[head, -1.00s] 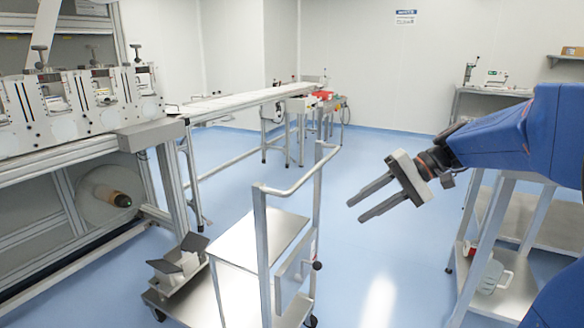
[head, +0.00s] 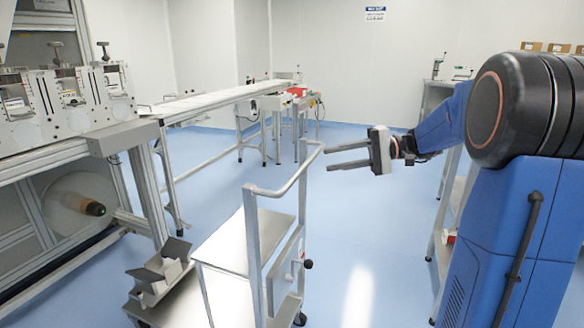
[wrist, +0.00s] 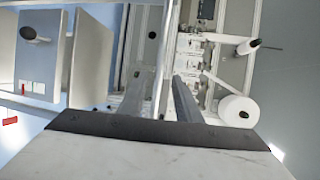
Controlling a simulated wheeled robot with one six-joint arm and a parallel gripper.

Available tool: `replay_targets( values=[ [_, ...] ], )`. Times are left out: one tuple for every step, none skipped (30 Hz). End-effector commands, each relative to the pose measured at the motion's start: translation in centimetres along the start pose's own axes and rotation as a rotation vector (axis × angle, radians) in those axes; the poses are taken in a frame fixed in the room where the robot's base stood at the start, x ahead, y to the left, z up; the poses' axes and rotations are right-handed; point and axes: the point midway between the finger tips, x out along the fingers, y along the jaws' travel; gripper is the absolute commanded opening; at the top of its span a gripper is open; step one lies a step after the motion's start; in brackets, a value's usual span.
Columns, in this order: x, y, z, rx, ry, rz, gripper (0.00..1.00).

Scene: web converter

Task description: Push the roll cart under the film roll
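The steel roll cart (head: 226,245) stands on the floor in front of the converter, with its tubular push handle (head: 285,187) toward me. A cradle with dark angled plates (head: 160,272) sits on its low front deck.
The converter's frame (head: 120,138) bounds the left side. A long conveyor table (head: 215,103) runs toward the back wall. A shelf rack (head: 452,190) stands at the right behind my arm. The blue floor between cart and rack is clear.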

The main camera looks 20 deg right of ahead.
Motion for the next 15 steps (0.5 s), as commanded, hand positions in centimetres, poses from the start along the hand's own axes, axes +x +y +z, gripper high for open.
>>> replay_targets(
  values=[
    [1.0,0.0,0.1,0.0,-0.003,0.001,0.31],
    [1.6,0.0,0.1,0.0,-0.003,0.002,0.31],
    [2.2,0.0,0.1,0.0,-0.004,0.001,0.31],
    [2.8,0.0,0.1,0.0,-0.003,0.001,0.31],
    [3.3,0.0,0.1,0.0,-0.003,0.001,0.31],
    [4.0,0.0,0.1,0.0,-0.003,0.001,0.31],
    [4.5,0.0,0.1,0.0,-0.003,0.001,0.31],
    [5.0,0.0,0.1,0.0,-0.003,0.002,0.31],
    [5.7,0.0,0.1,0.0,-0.003,0.002,0.31],
    [6.2,0.0,0.1,0.001,-0.003,0.001,0.31],
    [6.7,0.1,0.1,0.001,-0.003,0.001,0.31],
    [7.4,0.1,0.1,0.001,-0.003,0.001,0.31],
    [7.8,0.1,0.1,0.001,-0.003,0.001,0.31],
    [8.3,0.1,0.1,0.001,-0.003,0.001,0.31],
    [8.9,0.1,0.1,0.001,-0.003,0.002,0.31]
  ],
)
